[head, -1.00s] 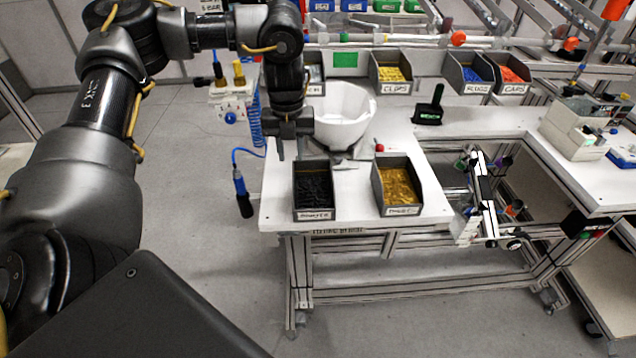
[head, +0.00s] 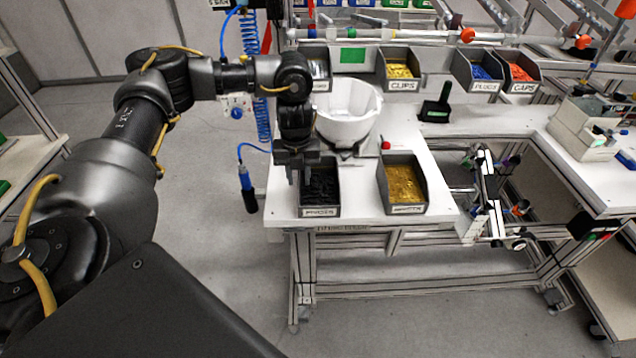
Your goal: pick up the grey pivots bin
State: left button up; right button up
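The grey pivots bin (head: 307,199) stands at the front left of the white table in the head view, holding black parts; its front label is small and blurred but looks like PIVOTS. My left gripper (head: 299,176) points down at the bin's left wall and back part. Its fingers look apart, with nothing seen held between them. The gripper hides part of the bin's rim, and I cannot tell whether it touches. My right gripper is not in view.
A second grey bin (head: 420,203) with gold parts stands just to the right. Bins of clips (head: 402,84), plugs (head: 483,86) and caps (head: 524,86) line the back.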

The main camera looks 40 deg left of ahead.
pick_arm(q)
jog(key=shift+f, duration=0.15)
grip_shut()
dwell(0.4)
jog(key=shift+r, duration=0.4)
notch_tip(320, 180, up, 2)
jog(key=shift+w+r+b, duration=0.1)
jog(key=shift+r+b, duration=0.1)
jog(key=shift+b, duration=0.1)
jog(key=s+a+r+p, duration=0.1)
jog(key=s+a+r, duration=0.4)
jog(key=s+r, duration=0.4)
jog(key=s, duration=0.4)
jog(key=shift+r, duration=0.4)
